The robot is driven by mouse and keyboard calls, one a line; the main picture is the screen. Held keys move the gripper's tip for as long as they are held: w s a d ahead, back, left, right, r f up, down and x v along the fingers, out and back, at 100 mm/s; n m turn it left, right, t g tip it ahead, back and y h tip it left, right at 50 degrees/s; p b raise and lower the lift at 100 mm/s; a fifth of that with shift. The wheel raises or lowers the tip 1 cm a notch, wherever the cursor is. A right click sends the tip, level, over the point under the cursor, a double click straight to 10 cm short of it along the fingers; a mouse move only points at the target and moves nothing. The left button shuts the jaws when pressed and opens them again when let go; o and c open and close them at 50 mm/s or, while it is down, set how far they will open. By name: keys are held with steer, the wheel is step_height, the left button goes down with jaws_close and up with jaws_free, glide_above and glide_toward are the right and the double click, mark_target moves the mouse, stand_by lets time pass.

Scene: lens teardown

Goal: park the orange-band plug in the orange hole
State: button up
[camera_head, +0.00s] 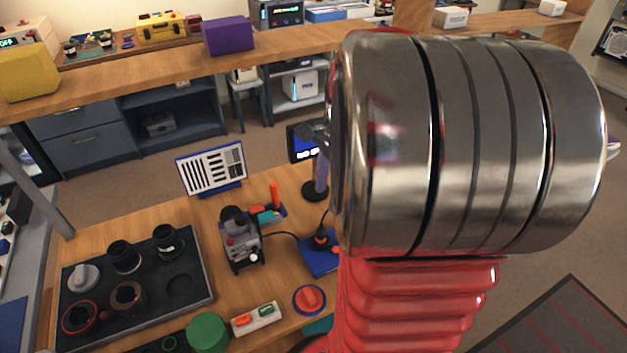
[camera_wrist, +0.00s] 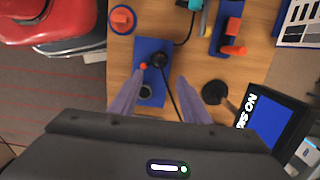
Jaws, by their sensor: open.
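A blue base plate (camera_head: 318,264) lies on the wooden bench. A dark plug (camera_head: 320,241) with an orange part stands on it, with a black cable running to it. In the wrist view, the blue plate (camera_wrist: 152,48) carries the dark plug (camera_wrist: 159,60), a small orange spot (camera_wrist: 144,66) and a dark round opening (camera_wrist: 146,92). I cannot tell whether the orange spot marks a hole or belongs to the plug. My gripper (camera_wrist: 159,78) is open and empty, its purple fingers on either side of the plate.
A red knob on a blue disc (camera_head: 309,299) is near the plate. A lens-part tray (camera_head: 205,293) is left.

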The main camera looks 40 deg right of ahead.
mark_target(321, 229)
steer(key=f, duration=0.4)
steer(key=a+f, duration=0.1)
steer(key=f, duration=0.8)
steer(key=shift+w+a+f, duration=0.25)
steer(key=shift+a+f, duration=0.05)
steer(key=shift+f, duration=0.05)
steer(key=shift+c, duration=0.3)
jaws_close()
steer(key=c, duration=0.6)
jaws_free()
steer(key=shift+c, duration=0.2)
jaws_close()
steer(key=shift+r, duration=1.15)
stand_by(0.3)
steer(key=shift+r, duration=0.7)
